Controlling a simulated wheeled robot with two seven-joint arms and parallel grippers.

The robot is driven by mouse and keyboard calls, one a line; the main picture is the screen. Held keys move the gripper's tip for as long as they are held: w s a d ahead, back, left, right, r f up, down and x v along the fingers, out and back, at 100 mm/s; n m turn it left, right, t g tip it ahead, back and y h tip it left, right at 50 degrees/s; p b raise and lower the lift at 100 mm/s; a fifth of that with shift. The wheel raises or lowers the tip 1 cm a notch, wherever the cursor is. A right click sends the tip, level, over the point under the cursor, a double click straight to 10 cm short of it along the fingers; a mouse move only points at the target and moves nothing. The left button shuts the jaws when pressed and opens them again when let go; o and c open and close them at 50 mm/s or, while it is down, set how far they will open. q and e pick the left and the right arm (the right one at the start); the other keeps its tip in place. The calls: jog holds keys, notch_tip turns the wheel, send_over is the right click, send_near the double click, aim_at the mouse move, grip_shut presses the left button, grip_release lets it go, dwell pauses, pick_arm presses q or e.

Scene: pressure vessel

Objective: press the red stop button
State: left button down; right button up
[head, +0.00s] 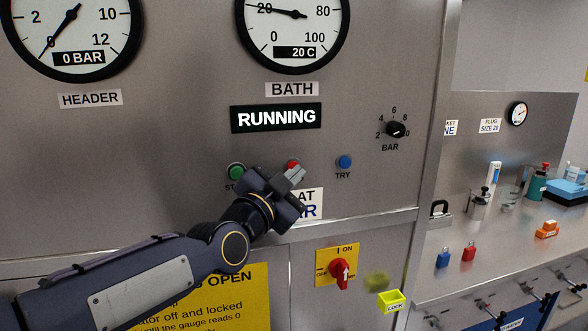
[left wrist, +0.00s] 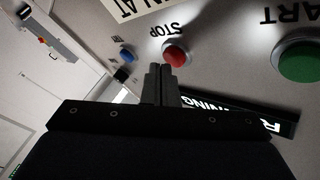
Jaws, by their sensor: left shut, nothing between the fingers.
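The red stop button (head: 293,164) is on the grey panel, between the green start button and the blue try button. In the head view my left gripper (head: 297,176) covers its lower part. In the left wrist view the red button (left wrist: 175,54) shows just beyond the fingertips, with the word STOP beside it. My left gripper (left wrist: 162,70) is shut and empty, its tips close to the button. I cannot tell whether they touch it. The display (head: 276,117) above reads RUNNING. My right gripper is not in view.
The green start button (head: 237,172) is left of my gripper and the blue try button (head: 344,162) right. A red rotary switch (head: 341,272) on a yellow plate is below. A BAR knob (head: 396,129) is upper right. A bench with small items is at the right.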

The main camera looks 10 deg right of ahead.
pick_arm(q)
jog(key=shift+w, duration=0.15)
dwell(0.4)
jog(key=shift+w, duration=0.3)
jog(key=shift+s, duration=0.1)
jog(key=shift+s+b, duration=0.3)
dwell(0.3)
jog(key=s+p, duration=0.1)
jog(key=s, duration=0.5)
dwell(0.8)
